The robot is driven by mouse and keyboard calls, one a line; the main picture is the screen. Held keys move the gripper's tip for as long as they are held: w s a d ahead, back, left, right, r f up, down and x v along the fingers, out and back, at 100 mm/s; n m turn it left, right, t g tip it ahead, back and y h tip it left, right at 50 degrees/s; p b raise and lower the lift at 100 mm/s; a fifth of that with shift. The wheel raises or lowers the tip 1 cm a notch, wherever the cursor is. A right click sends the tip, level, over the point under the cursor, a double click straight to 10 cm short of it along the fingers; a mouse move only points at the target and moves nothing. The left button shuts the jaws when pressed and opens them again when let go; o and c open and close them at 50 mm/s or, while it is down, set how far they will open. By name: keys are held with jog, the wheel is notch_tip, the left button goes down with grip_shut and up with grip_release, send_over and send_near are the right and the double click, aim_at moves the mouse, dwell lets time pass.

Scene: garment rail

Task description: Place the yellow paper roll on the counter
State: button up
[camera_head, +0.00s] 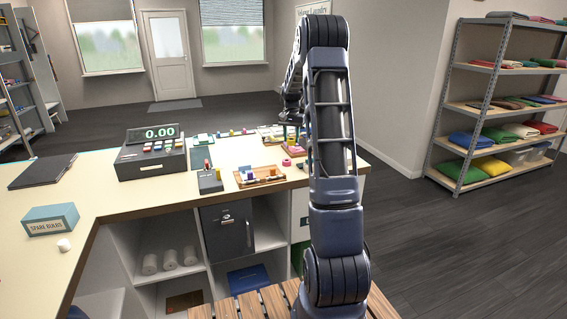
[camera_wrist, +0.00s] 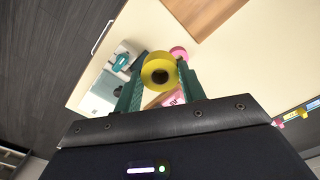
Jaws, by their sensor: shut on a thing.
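The yellow paper roll (camera_wrist: 149,68) is between the two green fingers of my gripper (camera_wrist: 159,76) in the wrist view. The fingers are shut on it, and its open core faces the camera. In the head view my gripper (camera_head: 291,133) is over the far right part of the cream counter (camera_head: 110,190); the yellow roll cannot be made out clearly there. The counter also shows below the roll in the wrist view (camera_wrist: 240,70). The gap between roll and counter is hard to judge.
A pink roll (camera_head: 293,151) lies close under my gripper. A wooden tray (camera_head: 259,176) with small items, a card terminal (camera_head: 210,182) and a cash register (camera_head: 153,155) stand to the left. The counter's left front has free room around a spare-rolls box (camera_head: 50,219).

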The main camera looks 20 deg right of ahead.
notch_tip(320, 180, down, 14)
jog(key=shift+r, duration=0.15)
dwell(0.4)
jog(key=o, duration=1)
jog(key=shift+c, duration=0.2)
